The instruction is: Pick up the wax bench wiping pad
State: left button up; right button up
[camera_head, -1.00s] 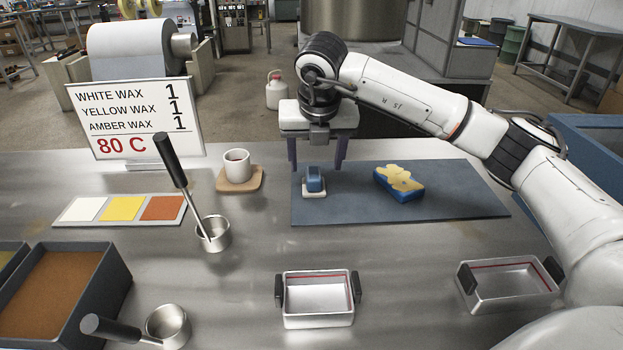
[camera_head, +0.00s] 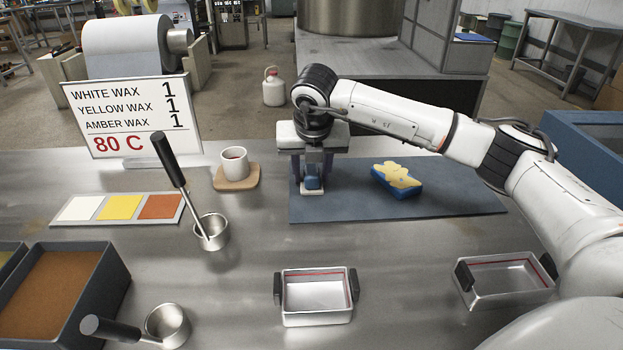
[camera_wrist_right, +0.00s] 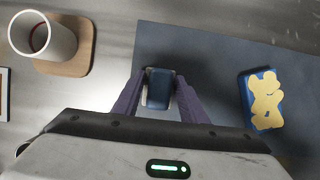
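A small blue block on a white base (camera_head: 312,184), which looks like the wiping pad, sits at the left end of the blue-grey mat (camera_head: 440,200). A blue pad with a yellow, wax-like patch (camera_head: 397,180) lies on the mat to its right. My right gripper (camera_head: 311,183) points down over the small block, with its purple fingers on either side. The right wrist view shows the block (camera_wrist_right: 159,90) between the open fingers (camera_wrist_right: 158,84), with narrow gaps; I cannot tell if either finger touches. The yellow-patched pad (camera_wrist_right: 263,100) is right of the fingers there. My left gripper is not in view.
A mug (camera_head: 235,162) on a wooden coaster stands left of the mat. A dipper (camera_head: 211,232) with a tall black handle stands nearer. Two metal trays, one central (camera_head: 317,318) and one right (camera_head: 505,297), are in front. A wax sign (camera_head: 135,115) stands back left.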

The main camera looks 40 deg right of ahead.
aim_at(311, 169)
jog(key=shift+r, duration=0.15)
notch_tip(311, 169, up, 10)
jog(key=shift+f, duration=0.1)
dwell(0.4)
jog(key=shift+o, duration=1.2)
jog(key=shift+c, duration=0.5)
